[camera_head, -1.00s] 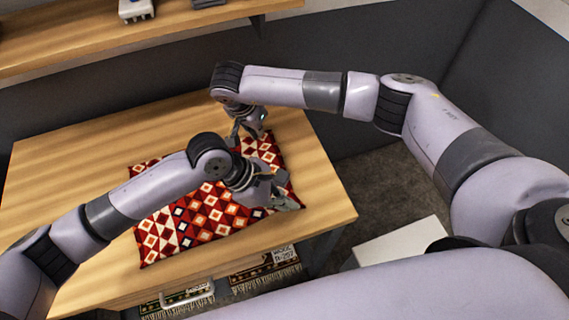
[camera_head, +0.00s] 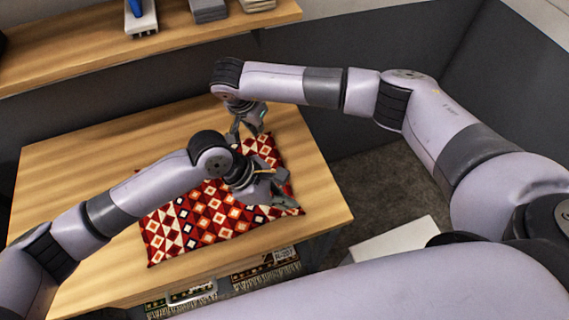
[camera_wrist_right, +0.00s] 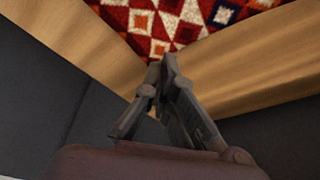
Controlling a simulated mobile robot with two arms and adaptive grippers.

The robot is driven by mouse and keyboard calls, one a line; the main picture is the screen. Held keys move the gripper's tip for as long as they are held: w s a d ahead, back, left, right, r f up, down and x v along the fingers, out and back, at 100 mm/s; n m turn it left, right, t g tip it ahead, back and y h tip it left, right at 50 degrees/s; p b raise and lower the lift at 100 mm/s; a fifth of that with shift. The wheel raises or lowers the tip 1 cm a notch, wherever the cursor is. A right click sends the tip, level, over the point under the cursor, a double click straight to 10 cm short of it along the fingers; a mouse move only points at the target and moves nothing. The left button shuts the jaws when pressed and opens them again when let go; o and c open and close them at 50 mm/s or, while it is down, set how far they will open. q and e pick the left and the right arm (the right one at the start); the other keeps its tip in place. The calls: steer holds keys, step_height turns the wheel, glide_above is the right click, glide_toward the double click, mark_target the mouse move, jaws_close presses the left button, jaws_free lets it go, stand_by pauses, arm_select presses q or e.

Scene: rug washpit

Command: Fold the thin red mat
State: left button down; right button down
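The thin red mat (camera_head: 205,218) lies flat on the wooden table, patterned with white, dark red and orange diamonds. Its left and back parts are partly hidden by my arms. My left gripper (camera_head: 287,206) is low over the mat's right end, near its front right corner; its finger gap is unclear. My right gripper (camera_head: 246,138) points down at the mat's back edge. In the right wrist view its fingertips (camera_wrist_right: 162,66) look close together near a corner of the mat (camera_wrist_right: 150,22); whether cloth is between them cannot be told.
The wooden table (camera_head: 90,150) is bare left of and behind the mat. A wooden shelf (camera_head: 80,55) with small items runs along the back wall. Fringed rugs (camera_head: 265,270) lie below the table's front edge. A white box (camera_head: 395,238) stands right of the table.

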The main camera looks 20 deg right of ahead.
arm_select(q)
steer(key=shift+r, duration=0.25)
arm_select(e)
steer(key=shift+r, duration=0.25)
arm_select(q)
steer(key=shift+d, duration=0.1)
arm_select(e)
steer(key=shift+w, duration=0.1)
arm_select(q)
steer(key=c, duration=2.3)
jaws_free()
steer(key=o, duration=1.1)
arm_select(e)
steer(key=c, duration=1.2)
jaws_free()
arm_select(q)
steer(key=shift+c, duration=0.2)
arm_select(e)
steer(key=shift+c, duration=0.2)
